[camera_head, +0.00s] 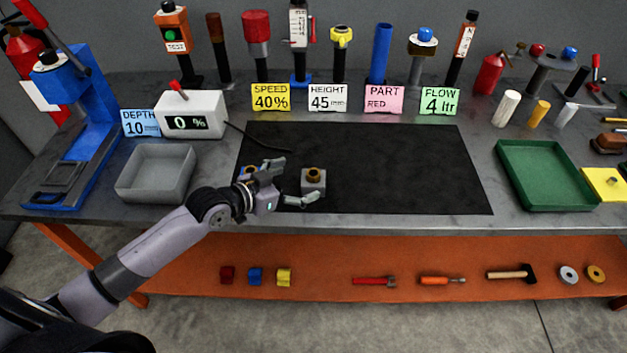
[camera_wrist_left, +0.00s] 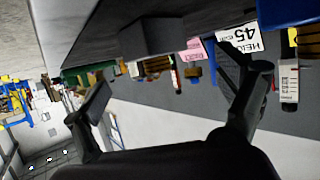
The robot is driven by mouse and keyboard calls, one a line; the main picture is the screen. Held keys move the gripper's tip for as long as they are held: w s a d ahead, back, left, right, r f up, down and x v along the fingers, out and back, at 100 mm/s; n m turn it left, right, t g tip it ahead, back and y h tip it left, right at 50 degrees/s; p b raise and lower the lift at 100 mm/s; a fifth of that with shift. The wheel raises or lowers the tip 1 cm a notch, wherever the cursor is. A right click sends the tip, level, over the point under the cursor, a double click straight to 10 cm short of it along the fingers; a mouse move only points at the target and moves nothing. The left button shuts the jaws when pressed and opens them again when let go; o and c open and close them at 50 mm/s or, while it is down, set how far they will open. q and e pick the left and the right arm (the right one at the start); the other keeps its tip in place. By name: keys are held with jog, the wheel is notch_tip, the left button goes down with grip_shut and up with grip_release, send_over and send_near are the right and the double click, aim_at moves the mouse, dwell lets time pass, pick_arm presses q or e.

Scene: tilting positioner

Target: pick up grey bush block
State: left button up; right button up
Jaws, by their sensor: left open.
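The grey bush block (camera_head: 314,183) stands upright on the black mat, with a brass-coloured bush on its top. In the left wrist view, which is upside down, a dark block (camera_wrist_left: 150,36) with a gold ringed part shows beyond the fingers and appears to be the same block. My left gripper (camera_head: 297,180) comes in from the left, low over the mat. Its fingers are spread, one behind and one in front of the block's left side. The block is at the mouth of the fingers; I cannot tell whether they touch it. My right gripper is not in view.
A bluish piece with a gold top (camera_head: 250,169) is partly hidden behind my left gripper. The black mat (camera_head: 410,170) is clear to the right. A grey tray (camera_head: 133,188) stands left, a green tray (camera_head: 508,158) right. Label cards and a meter (camera_head: 192,116) line the back.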

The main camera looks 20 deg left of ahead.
aim_at(308, 177)
pick_arm(q)
jog(key=x, duration=0.3)
jog(key=p+x, duration=0.1)
jog(key=x, duration=0.1)
jog(key=shift+w+d+f, duration=0.1)
jog(key=shift+w+d, duration=0.1)
jog(key=shift+d, duration=0.2)
jog(key=shift+s, duration=0.1)
jog(key=shift+c, duration=0.5)
jog(key=c, duration=1.9)
jog(key=shift+a, duration=0.1)
